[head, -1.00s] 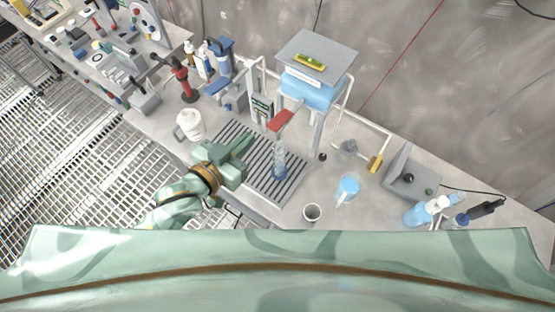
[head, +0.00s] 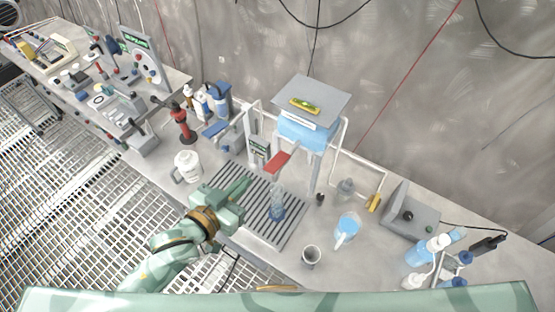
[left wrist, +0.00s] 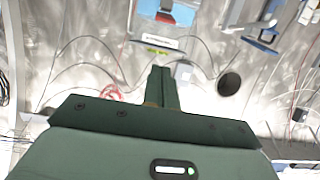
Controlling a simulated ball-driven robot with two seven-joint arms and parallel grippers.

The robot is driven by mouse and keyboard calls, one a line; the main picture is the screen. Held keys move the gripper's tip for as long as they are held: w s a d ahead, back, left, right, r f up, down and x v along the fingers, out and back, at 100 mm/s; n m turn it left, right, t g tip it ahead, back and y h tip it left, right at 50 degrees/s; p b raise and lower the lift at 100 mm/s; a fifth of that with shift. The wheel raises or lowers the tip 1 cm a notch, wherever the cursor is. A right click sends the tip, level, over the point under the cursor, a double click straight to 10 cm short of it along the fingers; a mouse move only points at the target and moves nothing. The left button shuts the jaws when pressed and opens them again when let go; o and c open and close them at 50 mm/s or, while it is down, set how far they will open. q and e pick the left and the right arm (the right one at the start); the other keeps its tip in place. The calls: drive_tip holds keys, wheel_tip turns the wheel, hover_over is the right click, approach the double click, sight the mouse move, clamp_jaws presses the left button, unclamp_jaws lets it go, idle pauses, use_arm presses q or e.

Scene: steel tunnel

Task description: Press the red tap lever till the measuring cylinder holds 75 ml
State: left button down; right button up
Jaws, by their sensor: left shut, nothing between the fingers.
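The red tap lever (head: 277,163) sticks out below the blue water tank (head: 306,133), above the slotted drain grate. The clear measuring cylinder (head: 277,200) stands upright on the grate under the lever, with blue at its bottom; its marks are too small to read. My left gripper (head: 243,186) is shut and empty, left of the cylinder and apart from it and the lever. Its closed fingers (left wrist: 160,88) show in the left wrist view, where a red piece (left wrist: 168,16), probably the lever, is at the top. My right gripper is not in view.
A white jug (head: 187,166) stands left of the grate (head: 290,228). To the right are a grey cup (head: 311,256), a beaker of blue liquid (head: 346,230), a grey box (head: 410,212) and several bottles. A red-and-black stand (head: 181,124) is at the back left.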

use_arm(q)
drive_tip(key=r, duration=0.1)
drive_tip(key=w+d+r+g+y, duration=0.1)
drive_tip(key=r+g+p, duration=0.1)
drive_tip(key=shift+w+d+r, duration=0.15)
drive_tip(key=shift+w+r, duration=0.25)
drive_tip(key=shift+w, duration=0.1)
